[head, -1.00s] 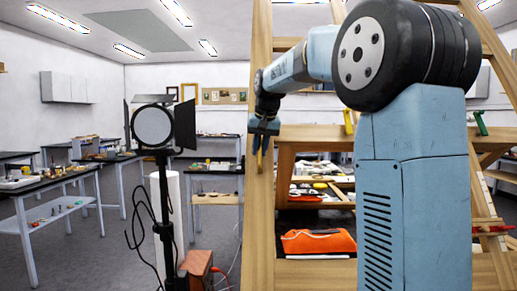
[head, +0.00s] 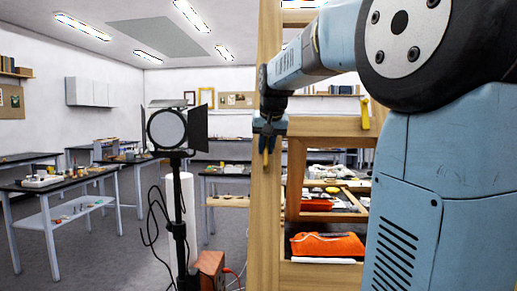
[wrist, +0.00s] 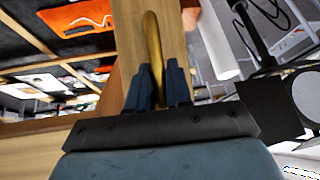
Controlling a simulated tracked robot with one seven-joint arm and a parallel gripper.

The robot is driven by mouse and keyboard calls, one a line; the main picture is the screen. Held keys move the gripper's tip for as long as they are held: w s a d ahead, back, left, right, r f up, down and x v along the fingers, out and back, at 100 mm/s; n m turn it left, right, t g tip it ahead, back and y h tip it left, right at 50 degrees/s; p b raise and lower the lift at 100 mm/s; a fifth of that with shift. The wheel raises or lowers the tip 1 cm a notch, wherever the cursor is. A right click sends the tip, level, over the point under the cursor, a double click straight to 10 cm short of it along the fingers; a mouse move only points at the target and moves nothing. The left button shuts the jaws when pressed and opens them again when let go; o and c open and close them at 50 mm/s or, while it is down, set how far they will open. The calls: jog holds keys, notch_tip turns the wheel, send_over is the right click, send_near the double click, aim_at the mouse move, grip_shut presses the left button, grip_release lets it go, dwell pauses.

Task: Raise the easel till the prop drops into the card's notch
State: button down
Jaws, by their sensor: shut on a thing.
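The easel is a tall wooden frame with an upright post (head: 264,215) and a crossbar (head: 325,126). My gripper (head: 266,145) is at the front of this post, fingers pointing down. In the wrist view, its two dark fingers (wrist: 159,85) are shut on a curved yellow-brass handle (wrist: 153,45), which stands against the post's wood (wrist: 172,30). The handle's lower part is hidden between the fingers. I cannot make out the prop, the card or its notch in either view. My arm hides the right part of the easel.
A black studio lamp (head: 166,129) on a stand with loose cables is left of the easel, near an orange-brown box (head: 210,270). Behind the frame lies an orange cloth (head: 327,246). A yellow clamp (head: 365,113) sits on the crossbar. Worktables (head: 55,185) stand at left.

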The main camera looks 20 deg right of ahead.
jog(key=shift+f, duration=0.1)
jog(key=c, duration=1.1)
grip_release()
jog(key=shift+s, duration=0.15)
jog(key=shift+s+r, duration=0.15)
jog(key=shift+r, duration=0.2)
jog(key=v, duration=1.3)
jog(key=shift+s, duration=0.1)
